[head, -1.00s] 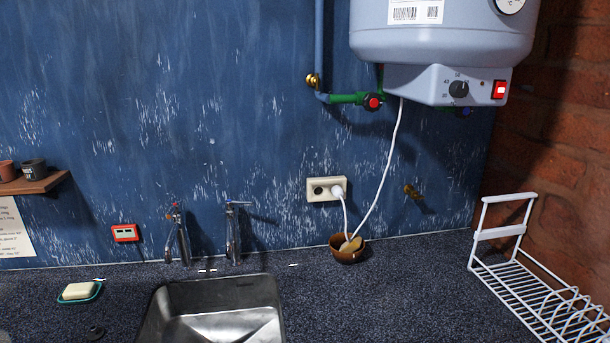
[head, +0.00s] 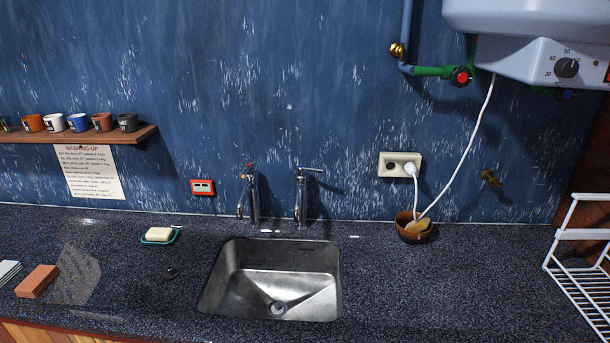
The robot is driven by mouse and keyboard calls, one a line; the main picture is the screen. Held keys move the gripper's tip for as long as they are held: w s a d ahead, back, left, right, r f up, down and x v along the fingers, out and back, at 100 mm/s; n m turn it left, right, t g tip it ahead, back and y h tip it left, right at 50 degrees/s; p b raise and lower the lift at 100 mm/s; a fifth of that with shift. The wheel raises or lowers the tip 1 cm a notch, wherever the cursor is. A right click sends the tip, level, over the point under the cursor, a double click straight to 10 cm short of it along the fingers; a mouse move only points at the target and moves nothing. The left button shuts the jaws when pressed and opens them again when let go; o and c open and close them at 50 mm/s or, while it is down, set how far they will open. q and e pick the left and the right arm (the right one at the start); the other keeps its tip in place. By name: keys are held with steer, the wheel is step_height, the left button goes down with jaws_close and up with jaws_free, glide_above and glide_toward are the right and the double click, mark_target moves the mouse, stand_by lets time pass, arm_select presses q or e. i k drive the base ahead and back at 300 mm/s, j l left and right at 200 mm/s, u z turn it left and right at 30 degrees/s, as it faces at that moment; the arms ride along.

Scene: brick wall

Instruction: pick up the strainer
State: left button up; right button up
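A small dark round piece (head: 169,272) lies on the speckled dark counter just left of the sink. It may be the strainer, but it is too small to tell. The steel sink (head: 225,285) is empty apart from a round drain fitting (head: 278,308) at its bottom. I cannot tell whether a strainer sits in that drain. Neither of my grippers is in view.
A soap bar (head: 159,234) on a teal dish, a reddish block (head: 37,281) and a grey patch (head: 75,277) are left of the sink. Two taps (head: 301,200) stand behind it. A brown bowl (head: 405,236) and a white rack (head: 580,234) are right, with clear counter between.

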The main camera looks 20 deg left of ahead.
mark_target(276, 309)
steer(key=j+u, duration=0.15)
steer(key=j, duration=0.3)
steer(key=i+j+u, duration=0.15)
steer(key=j, duration=0.25)
steer(key=i+j+u, duration=0.15)
steer(key=j, duration=0.3)
steer(key=i+j+u, duration=0.15)
steer(key=j, duration=0.25)
steer(key=k, duration=0.05)
